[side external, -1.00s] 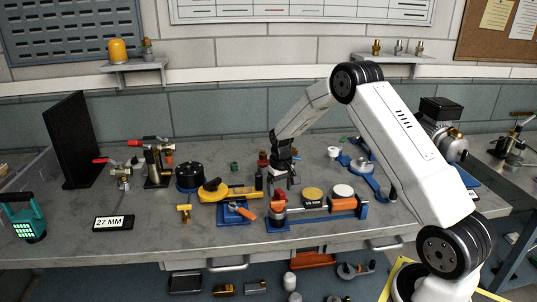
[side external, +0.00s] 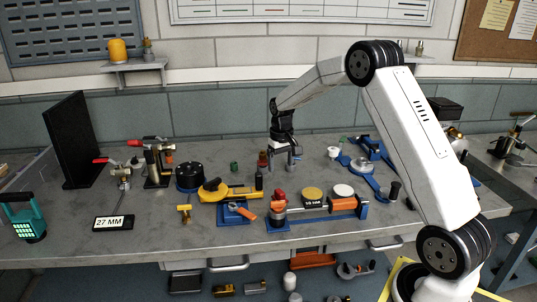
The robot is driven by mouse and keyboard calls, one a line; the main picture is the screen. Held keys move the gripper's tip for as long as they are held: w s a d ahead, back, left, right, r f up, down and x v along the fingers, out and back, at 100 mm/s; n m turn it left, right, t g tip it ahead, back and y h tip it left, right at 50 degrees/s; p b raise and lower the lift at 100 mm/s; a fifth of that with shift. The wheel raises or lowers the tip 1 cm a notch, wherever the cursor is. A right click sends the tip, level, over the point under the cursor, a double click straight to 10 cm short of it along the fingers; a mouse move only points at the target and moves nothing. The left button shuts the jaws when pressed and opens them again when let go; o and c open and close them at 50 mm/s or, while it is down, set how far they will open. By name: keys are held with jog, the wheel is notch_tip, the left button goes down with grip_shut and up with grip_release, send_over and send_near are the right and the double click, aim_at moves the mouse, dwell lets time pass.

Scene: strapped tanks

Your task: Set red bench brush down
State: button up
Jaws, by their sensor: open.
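I cannot clearly make out a red bench brush. A small dark red piece (side external: 263,158) stands on the bench just left of my gripper. My gripper (side external: 282,169) is open, points down and holds nothing that I can see. It is above the bench, behind the blue fixture and right of a dark bottle-shaped piece (side external: 258,179).
A yellow tool (side external: 228,191), a black round part (side external: 190,177) and red-handled clamps (side external: 152,162) stand to the left.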

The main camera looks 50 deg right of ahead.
dwell(0.3)
jog(key=s+a+n+t, duration=0.2)
jog(key=s+a+n, duration=0.2)
jog(key=s+a, duration=1.5)
jog(key=a, duration=0.3)
jog(key=shift+s+f+n+t, duration=0.2)
jog(key=shift+f+n+t, duration=0.1)
jog(key=shift+f, duration=0.05)
